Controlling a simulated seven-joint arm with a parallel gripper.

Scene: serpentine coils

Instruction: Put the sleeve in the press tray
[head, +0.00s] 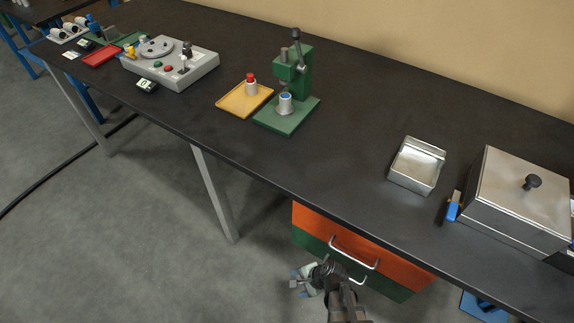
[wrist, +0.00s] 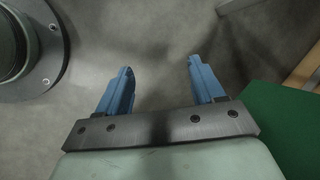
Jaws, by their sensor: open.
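A green hand press (head: 300,75) stands on the black bench. A yellow-orange tray (head: 233,103) lies left of the press. A small metallic cylinder with a red top (head: 251,84) stands in it. I cannot tell for sure which cylinder is the sleeve. My gripper (head: 301,279) is below the bench's front edge, in front of the drawers and well away from both cylinders. In the wrist view, its blue fingers (wrist: 160,68) are apart with only floor between them.
An orange drawer (head: 320,228) over a green one is under the bench, close to my gripper. A metal tray (head: 416,166) and a lidded steel box (head: 515,195) are at right. A grey control box (head: 172,65) and a red tray (head: 101,55) are at left. Bench between press and metal tray is clear.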

